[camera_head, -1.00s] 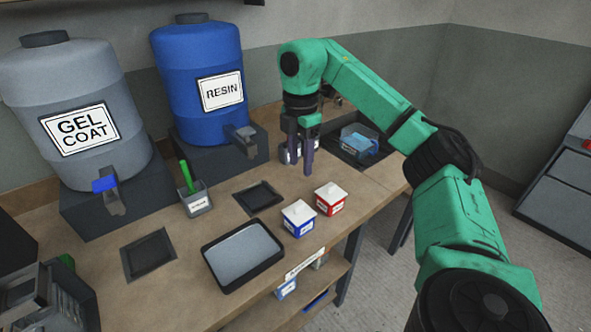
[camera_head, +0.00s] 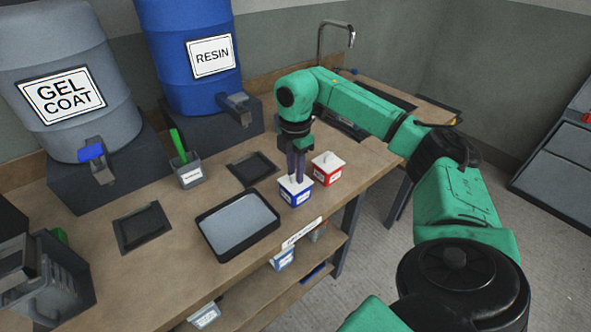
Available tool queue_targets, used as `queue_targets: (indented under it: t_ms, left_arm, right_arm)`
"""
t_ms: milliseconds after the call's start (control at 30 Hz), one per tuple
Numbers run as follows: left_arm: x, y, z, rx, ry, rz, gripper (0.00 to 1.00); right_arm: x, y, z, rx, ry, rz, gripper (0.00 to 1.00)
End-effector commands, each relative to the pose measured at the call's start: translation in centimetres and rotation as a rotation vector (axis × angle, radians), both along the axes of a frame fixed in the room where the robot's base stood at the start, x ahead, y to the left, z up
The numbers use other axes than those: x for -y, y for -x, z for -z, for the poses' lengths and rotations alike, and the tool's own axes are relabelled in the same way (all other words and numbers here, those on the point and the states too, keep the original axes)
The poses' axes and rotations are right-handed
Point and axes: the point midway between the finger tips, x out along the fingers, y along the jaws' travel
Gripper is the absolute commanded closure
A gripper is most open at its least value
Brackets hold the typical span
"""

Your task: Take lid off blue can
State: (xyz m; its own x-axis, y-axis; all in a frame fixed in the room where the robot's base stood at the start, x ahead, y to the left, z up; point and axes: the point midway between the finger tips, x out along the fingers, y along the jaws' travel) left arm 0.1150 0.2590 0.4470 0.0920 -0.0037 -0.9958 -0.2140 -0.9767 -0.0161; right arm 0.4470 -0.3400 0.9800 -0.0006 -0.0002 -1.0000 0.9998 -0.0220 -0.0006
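The blue can (camera_head: 297,196) is a small square blue can with a white label and a white lid (camera_head: 286,182). It stands upright near the front edge of the bench. My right gripper (camera_head: 297,178) points straight down over it, its two dark fingers close together at the middle of the lid. The fingers hide the lid's centre, so I cannot tell whether they are closed on it. The lid sits on the can. My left gripper is not in view.
A red can (camera_head: 327,174) with a white lid stands close right of the blue can. A black-rimmed tray (camera_head: 205,246) lies to the left on the bench (camera_head: 180,220). A grey holder (camera_head: 190,176) with a green handle and the drums stand farther back.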

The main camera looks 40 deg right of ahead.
Motion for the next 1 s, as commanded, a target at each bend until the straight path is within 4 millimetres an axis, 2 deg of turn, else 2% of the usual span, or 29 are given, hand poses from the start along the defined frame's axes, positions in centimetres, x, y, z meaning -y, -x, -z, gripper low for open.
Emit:
queue_targets:
  t_ms: [67,267,1000]
  left_arm:
    - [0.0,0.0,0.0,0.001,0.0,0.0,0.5]
    - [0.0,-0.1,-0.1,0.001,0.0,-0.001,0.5]
    - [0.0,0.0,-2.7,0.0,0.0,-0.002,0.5]
  right_arm:
    - [0.0,0.0,0.0,0.0,0.0,0.0,1.0]
    - [0.0,0.0,-0.1,0.0,0.0,0.0,1.0]
    - [0.0,0.0,-2.9,0.0,0.0,-0.001,1.0]
